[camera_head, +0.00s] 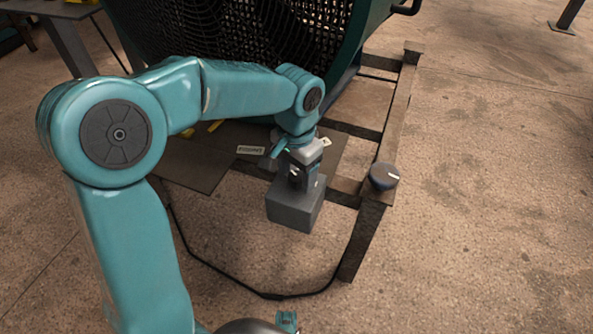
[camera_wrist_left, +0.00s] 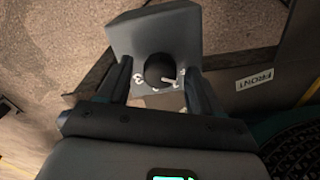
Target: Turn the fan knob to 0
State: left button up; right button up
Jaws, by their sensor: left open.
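A grey control box (camera_head: 295,207) sits at the front of the fan's frame. In the left wrist view the same box (camera_wrist_left: 160,35) carries a round black knob (camera_wrist_left: 158,70) with white marks around it, too small to read surely. A white line shows at the knob's right side. My left gripper (camera_head: 304,178) is open and points down at the box. In the left wrist view its two fingers stand on either side of the knob; I cannot tell whether they touch it. In the head view the gripper hides this knob. My right gripper is not in view.
The large green fan (camera_head: 240,30) with a black grille stands behind on a brown metal frame (camera_head: 395,110). A label reading FRONT (camera_wrist_left: 255,80) lies beside the box.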

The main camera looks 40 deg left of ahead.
aim_at(296, 176)
pick_arm(q)
notch_tip(296, 176, up, 16)
jog(key=p, duration=0.6)
jog(key=shift+r, duration=0.15)
